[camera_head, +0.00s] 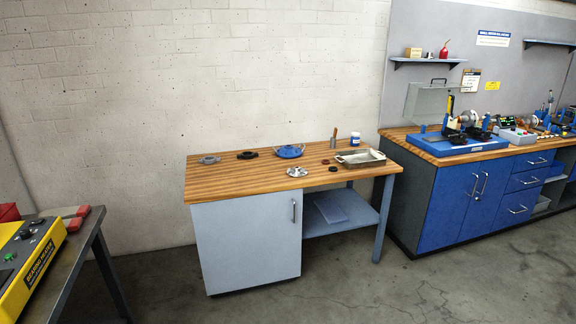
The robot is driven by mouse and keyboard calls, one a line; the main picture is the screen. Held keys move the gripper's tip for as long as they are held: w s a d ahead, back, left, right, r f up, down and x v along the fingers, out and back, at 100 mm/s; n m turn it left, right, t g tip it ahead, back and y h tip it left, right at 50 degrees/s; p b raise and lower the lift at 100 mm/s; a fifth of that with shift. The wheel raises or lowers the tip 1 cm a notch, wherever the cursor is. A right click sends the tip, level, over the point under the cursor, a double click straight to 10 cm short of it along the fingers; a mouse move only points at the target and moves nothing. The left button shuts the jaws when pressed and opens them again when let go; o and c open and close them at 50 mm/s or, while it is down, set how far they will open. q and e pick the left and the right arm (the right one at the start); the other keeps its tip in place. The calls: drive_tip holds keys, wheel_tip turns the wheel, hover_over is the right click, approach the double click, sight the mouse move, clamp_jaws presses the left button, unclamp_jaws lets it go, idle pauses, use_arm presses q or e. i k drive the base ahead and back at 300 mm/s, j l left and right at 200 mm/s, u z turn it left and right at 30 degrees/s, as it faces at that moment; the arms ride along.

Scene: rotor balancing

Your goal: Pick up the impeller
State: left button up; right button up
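A small silver finned part (297,171), which looks like the impeller, lies near the front edge of the wooden-topped table (225,182). A grey flat part (209,160), a black part (247,155) and a blue round part (289,152) sit in a row behind it. They are too small to make out in detail, so I cannot be sure which one is the impeller. Neither of my grippers is in view, and nothing touches the silver part.
A metal tray (377,161), a blue-lidded jar (354,140) and small dark pieces stand at the table's right. A blue bench with a balancing machine (466,132) is further right. A yellow machine (28,262) is at the left. Floor before the table is clear.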

sight(296, 171)
drive_tip(key=i+u, duration=0.2)
drive_tip(key=i, duration=1.65)
